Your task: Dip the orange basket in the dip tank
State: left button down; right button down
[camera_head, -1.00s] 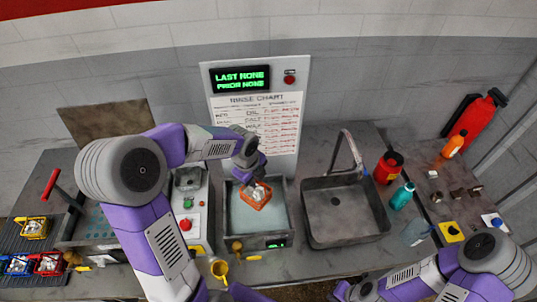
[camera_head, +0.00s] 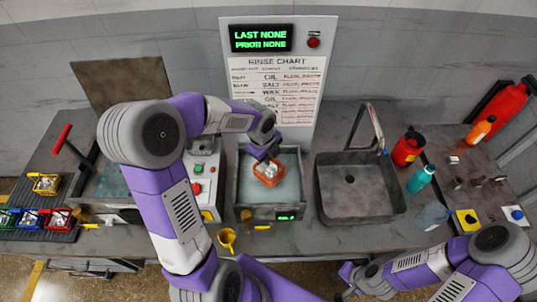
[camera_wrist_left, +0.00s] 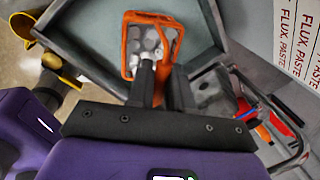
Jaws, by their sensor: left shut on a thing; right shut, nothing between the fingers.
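The orange basket (camera_head: 268,174) holds several pale pieces. I cannot tell whether the basket's bottom touches the pale liquid (camera_head: 290,190). My right gripper (camera_head: 346,280) is shut and empty near the counter's front edge, low in the head view.
A sink (camera_head: 360,200) stands right of the tank. A control box with a red button (camera_head: 197,188) stands left of it. A yellow cup (camera_head: 227,238) is in front. Bottles (camera_head: 420,178) stand at the right. Other small baskets (camera_head: 45,184) lie on a rack at far left.

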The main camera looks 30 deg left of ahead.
pick_arm(q)
jog(key=shift+f+b, duration=4.4)
jog(key=shift+f, duration=1.5)
jog(key=shift+r, duration=0.1)
notch_tip(320, 180, up, 16)
jog(key=p, duration=1.4)
jog(key=shift+p, duration=0.35)
